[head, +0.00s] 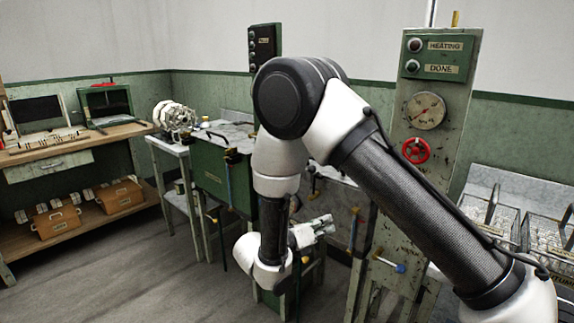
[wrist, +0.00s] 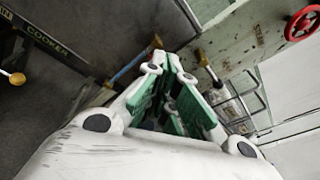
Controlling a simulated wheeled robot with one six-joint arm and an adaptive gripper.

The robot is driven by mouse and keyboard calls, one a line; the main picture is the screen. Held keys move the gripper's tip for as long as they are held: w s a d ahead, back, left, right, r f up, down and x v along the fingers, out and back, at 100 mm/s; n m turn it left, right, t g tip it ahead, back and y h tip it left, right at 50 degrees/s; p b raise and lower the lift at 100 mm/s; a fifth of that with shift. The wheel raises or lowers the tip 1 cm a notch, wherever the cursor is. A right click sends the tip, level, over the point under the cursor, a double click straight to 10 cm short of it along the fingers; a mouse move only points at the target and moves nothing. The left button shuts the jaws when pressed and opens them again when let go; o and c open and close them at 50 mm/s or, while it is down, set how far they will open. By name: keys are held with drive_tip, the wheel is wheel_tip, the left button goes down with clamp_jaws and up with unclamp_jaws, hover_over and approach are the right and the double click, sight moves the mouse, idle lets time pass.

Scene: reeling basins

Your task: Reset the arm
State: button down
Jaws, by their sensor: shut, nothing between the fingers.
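My arm rises from the lower right of the head view, bends at a black elbow joint near the top middle and hangs down. My gripper (head: 325,225) is at its end, pointing right in front of the green machinery and above the floor. In the wrist view my gripper (wrist: 167,62) shows white links and green finger pads, with the fingers together and nothing held. The arm hides part of the machines behind it.
A panel with heating and done lamps (head: 442,57), a gauge (head: 424,110) and a red valve wheel (head: 416,150) stands behind the arm. Wire baskets (head: 490,215) are at right. A wooden bench (head: 75,140) is at left. The floor (head: 110,265) at front left is clear.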

drive_tip(key=s+d+r+m+g+y, duration=0.2)
drive_tip(key=s+d+r+m+g, duration=0.2)
drive_tip(key=s+d+m+g, duration=0.4)
drive_tip(key=s+d+r+m+g+y, duration=0.35)
drive_tip(key=s+d+m, duration=0.3)
drive_tip(key=m, duration=0.35)
drive_tip(key=s+d+r+m+t+y, duration=0.5)
drive_tip(key=s+d+r+m+y, duration=0.2)
drive_tip(key=s+r+m, duration=0.5)
wheel_tip(320, 180, up, 3)
drive_tip(key=d+m, duration=0.2)
drive_tip(key=shift+s+d+f+t, duration=0.15)
drive_tip(key=shift+s+d+t, duration=0.1)
drive_tip(key=shift+d+t, duration=0.15)
drive_tip(key=c, duration=2.2)
unclamp_jaws()
drive_tip(key=shift+y, duration=0.25)
